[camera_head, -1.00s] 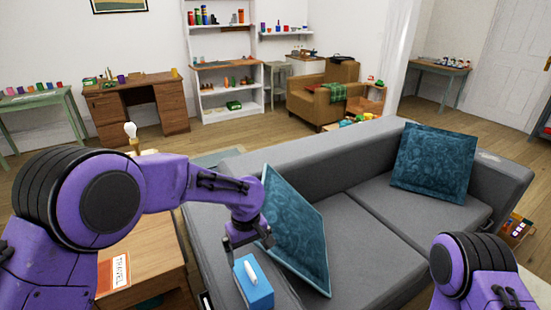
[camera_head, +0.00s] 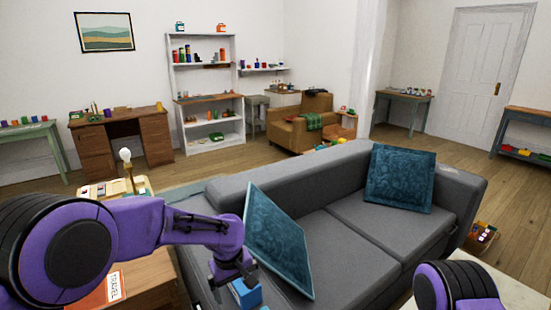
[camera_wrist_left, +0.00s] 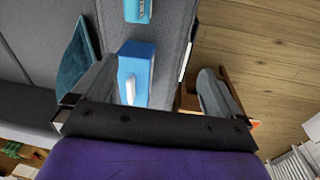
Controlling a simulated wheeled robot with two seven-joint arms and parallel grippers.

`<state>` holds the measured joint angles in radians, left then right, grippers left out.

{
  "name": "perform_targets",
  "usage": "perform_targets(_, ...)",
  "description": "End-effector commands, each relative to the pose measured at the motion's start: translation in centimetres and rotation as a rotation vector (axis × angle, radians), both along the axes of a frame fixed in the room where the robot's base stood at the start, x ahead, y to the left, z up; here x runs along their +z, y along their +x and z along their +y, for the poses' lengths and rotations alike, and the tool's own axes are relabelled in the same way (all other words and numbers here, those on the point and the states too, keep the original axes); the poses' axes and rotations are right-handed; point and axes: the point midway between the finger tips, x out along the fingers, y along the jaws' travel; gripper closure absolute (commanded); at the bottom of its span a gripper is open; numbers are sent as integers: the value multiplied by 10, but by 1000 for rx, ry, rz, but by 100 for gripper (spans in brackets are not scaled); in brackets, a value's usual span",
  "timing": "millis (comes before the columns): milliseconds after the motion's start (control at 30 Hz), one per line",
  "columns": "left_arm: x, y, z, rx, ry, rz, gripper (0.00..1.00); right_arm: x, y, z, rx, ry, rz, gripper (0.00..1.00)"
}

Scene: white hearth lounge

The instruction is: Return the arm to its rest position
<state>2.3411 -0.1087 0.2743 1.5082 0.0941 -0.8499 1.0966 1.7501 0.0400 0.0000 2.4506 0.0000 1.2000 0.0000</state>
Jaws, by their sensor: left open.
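My left arm, purple and black, comes in from the left in the head view. Its gripper (camera_head: 232,282) points down at the near arm of the grey sofa. In the left wrist view the two grey fingers (camera_wrist_left: 155,88) are spread wide. A blue box with a white strip (camera_wrist_left: 135,72) lies in the gap between them, closer to the left finger. The blue box (camera_head: 246,293) is partly hidden by the gripper in the head view. Part of my right arm shows at the lower right, but its gripper is out of the frame.
The grey sofa (camera_head: 365,233) with two teal cushions (camera_head: 277,240) fills the middle. A wooden side table (camera_head: 148,294) with a travel book (camera_head: 114,286) stands by my left arm. A second blue item (camera_wrist_left: 138,10) shows at the wrist view's top edge. Open floor lies behind the sofa.

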Motion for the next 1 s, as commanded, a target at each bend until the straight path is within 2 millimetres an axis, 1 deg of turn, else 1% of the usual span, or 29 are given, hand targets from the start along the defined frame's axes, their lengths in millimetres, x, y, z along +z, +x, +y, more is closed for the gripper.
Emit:
perform_targets(233,-9,14,-11,-46,-74,-138,0,0,0,0,0,0,-1,57)
perform_targets(367,-21,19,-12,-64,-108,-237,0,0,0,0,0,-1,-1,57)
perform_targets(467,-38,17,-5,-71,-122,-316,0,0,0,0,0,0,0,57)
perform_targets(567,-66,6,12,-61,-117,-400,0,0,0,0,0,0,0,57)
perform_targets(667,-107,-25,45,-32,-65,-481,0,-1,0,0,0,0,0,57)
perform_targets(700,-125,-46,64,-15,-26,-507,0,-1,0,0,0,0,0,57)
perform_targets(767,-150,-84,94,12,48,-526,0,0,0,0,0,0,0,57)
perform_targets(800,-163,-113,114,27,101,-527,0,0,0,0,0,0,0,57)
perform_targets(867,-178,-157,141,48,178,-507,0,0,0,0,0,0,0,57)
perform_targets(900,-186,-188,157,60,225,-480,0,0,0,0,0,0,0,57)
perform_targets(967,-194,-233,177,77,279,-429,0,0,0,0,0,0,0,57)
perform_targets(1000,-198,-260,186,88,304,-386,0,0,0,0,0,0,0,57)
